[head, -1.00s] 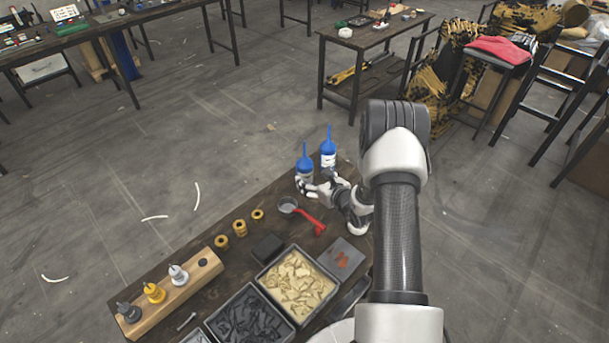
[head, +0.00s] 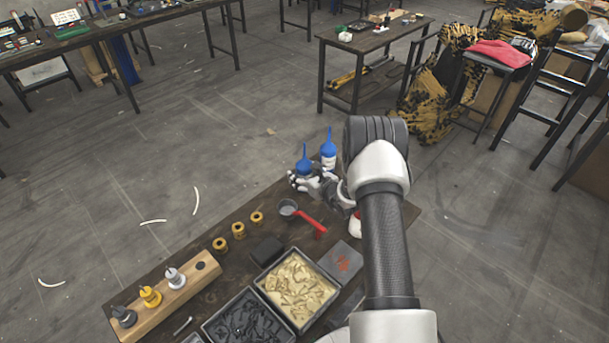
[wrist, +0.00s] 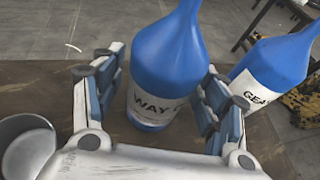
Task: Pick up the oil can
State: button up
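Two blue-topped oil bottles with pointed spouts and white labels stand upright at the table's far end. The left one (head: 304,162) shows large in the wrist view (wrist: 168,55), its label reading "WAY". The other bottle (head: 328,152) stands to its right, its label starting "GEA" in the wrist view (wrist: 270,68). My gripper (head: 305,181) is low at the WAY bottle. In the wrist view my gripper (wrist: 163,85) has one finger on each side of that bottle, with small gaps showing, so it looks open around it. The gripper hides the bottle's lower part in the head view.
Brass bushings (head: 238,231), a black block (head: 266,250), a wooden holder (head: 187,291) and a bin of brass-coloured parts (head: 296,287) fill the nearer table (head: 215,288).

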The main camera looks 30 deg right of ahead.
jog(key=c, duration=1)
jog(key=shift+c, duration=0.5)
jog(key=shift+r, duration=0.15)
